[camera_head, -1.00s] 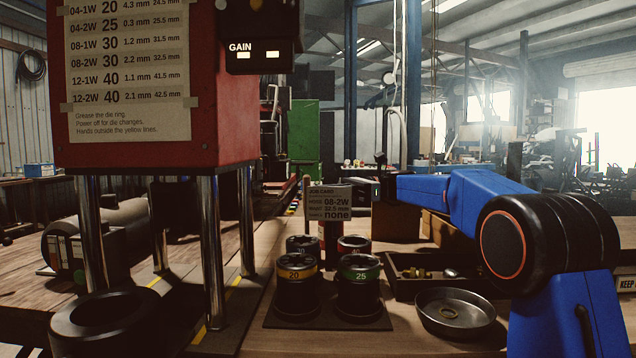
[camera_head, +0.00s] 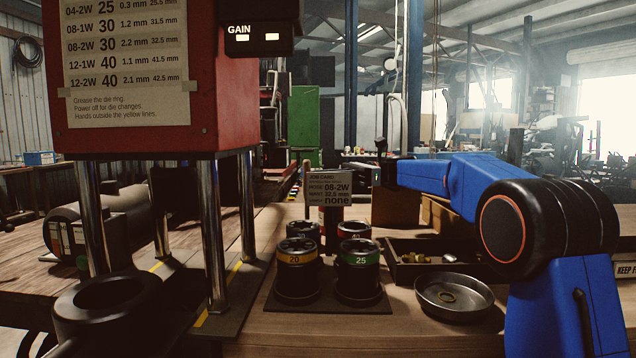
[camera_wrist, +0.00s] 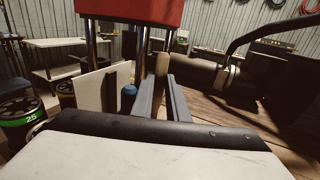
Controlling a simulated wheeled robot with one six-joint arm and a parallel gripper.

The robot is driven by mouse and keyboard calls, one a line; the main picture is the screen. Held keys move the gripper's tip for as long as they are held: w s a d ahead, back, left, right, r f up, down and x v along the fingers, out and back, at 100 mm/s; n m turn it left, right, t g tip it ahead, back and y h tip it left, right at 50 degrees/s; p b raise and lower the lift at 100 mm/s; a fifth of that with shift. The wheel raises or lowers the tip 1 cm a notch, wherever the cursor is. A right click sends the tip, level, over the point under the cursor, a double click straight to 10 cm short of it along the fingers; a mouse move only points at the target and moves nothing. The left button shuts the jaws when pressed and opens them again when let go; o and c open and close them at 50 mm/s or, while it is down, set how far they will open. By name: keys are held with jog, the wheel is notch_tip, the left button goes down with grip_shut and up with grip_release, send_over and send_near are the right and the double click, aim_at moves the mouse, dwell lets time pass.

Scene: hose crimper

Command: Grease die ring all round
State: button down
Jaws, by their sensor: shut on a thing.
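A thick black ring (camera_head: 72,303), which looks like the die ring, lies open side up at the lower left, by the posts of the red press (camera_head: 150,120). I see no grease on it. My gripper (camera_wrist: 162,82) is shut on a short wooden piece, probably a brush handle (camera_wrist: 162,64), which stands between the fingertips in the wrist view. Its bristles cannot be made out.
Dies with yellow (camera_head: 298,272) and green (camera_head: 359,272) bands stand on a dark mat, with two more behind. A round metal dish (camera_head: 454,312) and a dark tray (camera_head: 400,277) of small parts lie to the right. A blue object (camera_wrist: 129,97) shows beside the fingers.

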jog(key=shift+r, duration=2.9)
